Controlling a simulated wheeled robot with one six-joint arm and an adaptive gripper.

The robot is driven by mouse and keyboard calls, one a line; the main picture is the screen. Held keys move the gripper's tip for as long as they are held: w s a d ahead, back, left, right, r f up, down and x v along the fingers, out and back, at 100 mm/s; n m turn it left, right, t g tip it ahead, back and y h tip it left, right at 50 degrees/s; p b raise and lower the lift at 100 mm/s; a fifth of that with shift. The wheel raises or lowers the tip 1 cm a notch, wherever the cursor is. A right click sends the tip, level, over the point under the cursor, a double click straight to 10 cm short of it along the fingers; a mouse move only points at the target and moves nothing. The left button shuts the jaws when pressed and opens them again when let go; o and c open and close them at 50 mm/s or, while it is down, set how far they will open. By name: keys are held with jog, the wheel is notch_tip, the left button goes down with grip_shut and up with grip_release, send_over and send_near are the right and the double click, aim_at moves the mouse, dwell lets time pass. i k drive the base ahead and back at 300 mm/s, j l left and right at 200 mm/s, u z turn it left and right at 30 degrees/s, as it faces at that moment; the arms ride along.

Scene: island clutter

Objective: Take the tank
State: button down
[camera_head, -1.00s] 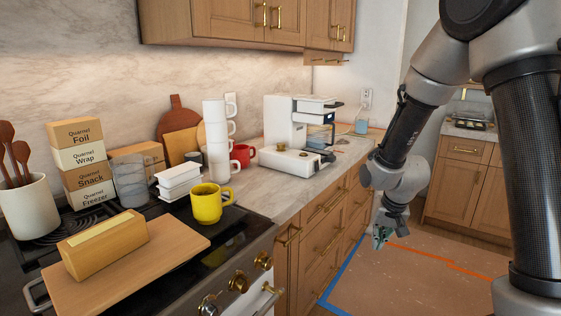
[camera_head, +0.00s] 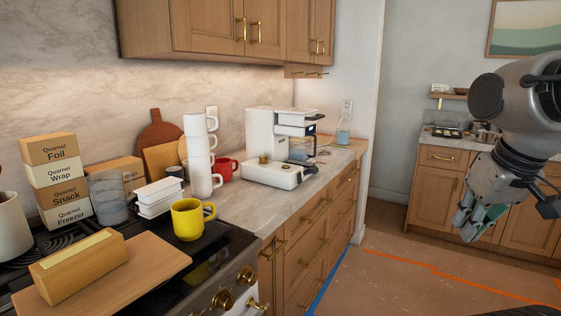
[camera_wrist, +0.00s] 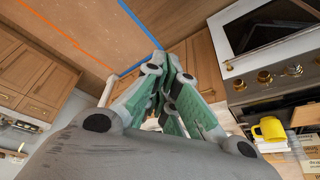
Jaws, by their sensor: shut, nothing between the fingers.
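A white coffee machine (camera_head: 262,135) stands on the marble counter near the far end of the run. A bluish see-through part (camera_head: 301,148), which may be the tank, shows beneath its right-hand head. My gripper (camera_head: 470,224) hangs over the floor, right of the counter and well apart from the machine. In the wrist view my gripper (camera_wrist: 170,68) has its green-padded fingers together and empty. The machine is not visible there.
White stacked cups (camera_head: 199,155), a red mug (camera_head: 223,168), a yellow mug (camera_head: 190,219) and white containers (camera_head: 155,197) crowd the counter left of the machine. Labelled boxes (camera_head: 58,175) stand farther left. Open floor (camera_head: 400,285) lies between the drawers and the far cabinets.

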aim_at(299, 147)
jog(key=i+l+u, duration=0.35)
jog(key=i+l, duration=0.15)
jog(key=l, duration=0.2)
jog(key=i+l+u, duration=0.2)
jog(key=l, duration=0.2)
jog(key=i+l+u, duration=0.2)
jog(key=l, duration=0.2)
jog(key=i+l+u, duration=0.4)
jog(key=i+l, duration=0.35)
